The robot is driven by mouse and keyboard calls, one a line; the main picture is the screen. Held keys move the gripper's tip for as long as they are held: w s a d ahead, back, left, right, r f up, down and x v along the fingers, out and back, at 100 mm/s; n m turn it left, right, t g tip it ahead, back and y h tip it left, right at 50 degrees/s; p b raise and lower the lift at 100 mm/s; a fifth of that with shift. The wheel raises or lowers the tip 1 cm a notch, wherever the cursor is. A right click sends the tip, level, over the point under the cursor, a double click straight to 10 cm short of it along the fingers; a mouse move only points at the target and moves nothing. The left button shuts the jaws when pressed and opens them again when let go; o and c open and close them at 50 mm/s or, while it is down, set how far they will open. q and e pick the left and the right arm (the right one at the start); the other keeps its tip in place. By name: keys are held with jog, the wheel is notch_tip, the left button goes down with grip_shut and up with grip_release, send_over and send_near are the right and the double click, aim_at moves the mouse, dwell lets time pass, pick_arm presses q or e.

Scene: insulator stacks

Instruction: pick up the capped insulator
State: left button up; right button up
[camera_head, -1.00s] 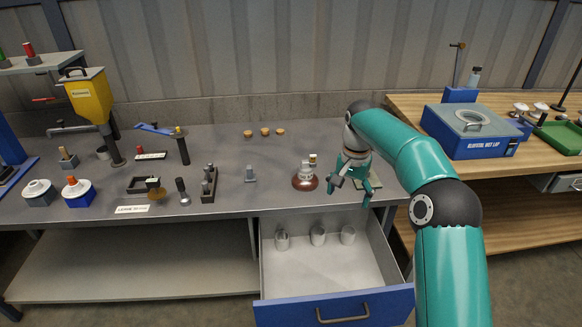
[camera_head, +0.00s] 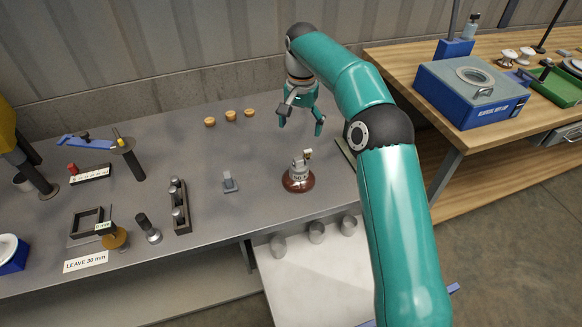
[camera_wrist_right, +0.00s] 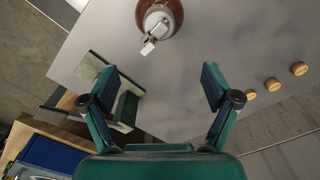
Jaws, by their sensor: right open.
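The capped insulator (camera_head: 298,180) stands upright on the grey bench, a glossy brown disc with a grey metal cap and a small brass-coloured fitting on top. It also shows at the top edge of the right wrist view (camera_wrist_right: 160,14), partly cut off. My right gripper (camera_head: 301,124) is open and empty. In the head view it appears behind and above the insulator, apart from it. In the right wrist view the spread fingers (camera_wrist_right: 158,85) have bare bench between them, and the insulator lies beyond their tips. My left gripper is not in view.
Three cork-coloured pieces (camera_head: 230,115) lie at the back of the bench. A small grey block (camera_head: 229,181) and a rack of dark cylinders (camera_head: 180,207) stand left of the insulator. An open drawer (camera_head: 310,285) holds cups in front. A pale green-edged plate (camera_wrist_right: 90,66) lies near the gripper.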

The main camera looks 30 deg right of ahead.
aim_at(299, 168)
notch_tip(299, 168, down, 11)
jog(key=shift+a+r, duration=0.1)
jog(key=shift+a, duration=0.05)
jog(key=f+p, duration=0.1)
jog(key=f, duration=0.1)
jog(key=f+p, duration=0.1)
jog(key=f, duration=0.1)
jog(key=shift+s+f, duration=0.2)
jog(key=shift+f, duration=0.6)
grip_shut()
jog(key=shift+w+r, duration=0.15)
